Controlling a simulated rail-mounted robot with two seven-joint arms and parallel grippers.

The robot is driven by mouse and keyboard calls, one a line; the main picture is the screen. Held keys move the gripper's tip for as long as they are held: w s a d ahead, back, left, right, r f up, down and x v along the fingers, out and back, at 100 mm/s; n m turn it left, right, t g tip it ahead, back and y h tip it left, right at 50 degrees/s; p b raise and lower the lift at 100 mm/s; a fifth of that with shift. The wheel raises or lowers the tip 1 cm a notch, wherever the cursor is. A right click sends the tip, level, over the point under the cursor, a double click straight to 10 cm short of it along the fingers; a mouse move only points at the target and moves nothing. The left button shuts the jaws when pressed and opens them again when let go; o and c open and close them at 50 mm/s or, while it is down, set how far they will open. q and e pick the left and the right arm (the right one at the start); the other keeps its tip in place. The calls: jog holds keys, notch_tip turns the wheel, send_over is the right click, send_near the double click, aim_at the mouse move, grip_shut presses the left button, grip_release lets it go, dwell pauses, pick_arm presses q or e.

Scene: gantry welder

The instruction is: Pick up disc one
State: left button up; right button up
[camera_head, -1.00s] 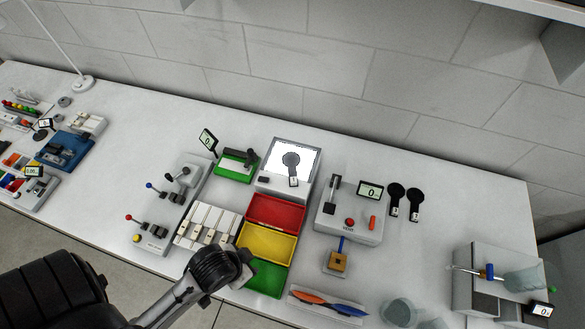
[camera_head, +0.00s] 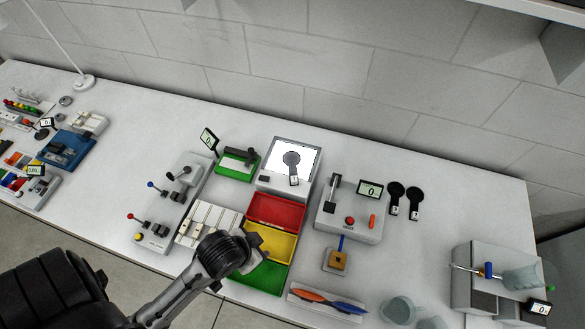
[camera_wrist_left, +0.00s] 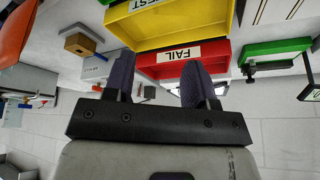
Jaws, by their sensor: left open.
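A black round disc with a handle and small white label (camera_head: 291,160) lies on the lit white panel of a box (camera_head: 272,184) at the back centre. Two similar black discs lie side by side on the table at the right, a left one (camera_head: 396,190) and a right one (camera_head: 414,194). The label numbers are too small to read surely. My left gripper (camera_head: 257,250) is over the yellow and green bins, in front of all the discs. In the left wrist view its two fingers (camera_wrist_left: 158,75) are apart with nothing between them. My right gripper is not in view.
Red (camera_head: 277,210), yellow (camera_head: 284,246) and green (camera_head: 266,278) bins stand in a row below the lit box. A white lever device (camera_head: 350,224) with a red button stands right of them. A green-based device (camera_head: 237,165) stands left of the lit box. The back right table is clear.

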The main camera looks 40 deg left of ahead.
pick_arm(q)
jog(key=w+r+m+t+p, duration=0.6)
jog(key=w+r+m+t, duration=0.1)
jog(key=w+r, duration=2.05)
jog(key=n+g+p, duration=0.2)
jog(key=n+g, duration=1)
jog(key=n, duration=0.6)
send_over(294, 177)
notch_tip(294, 177, down, 16)
notch_tip(294, 177, down, 8)
jog(key=shift+a+f, duration=0.15)
jog(key=shift+f, duration=2.65)
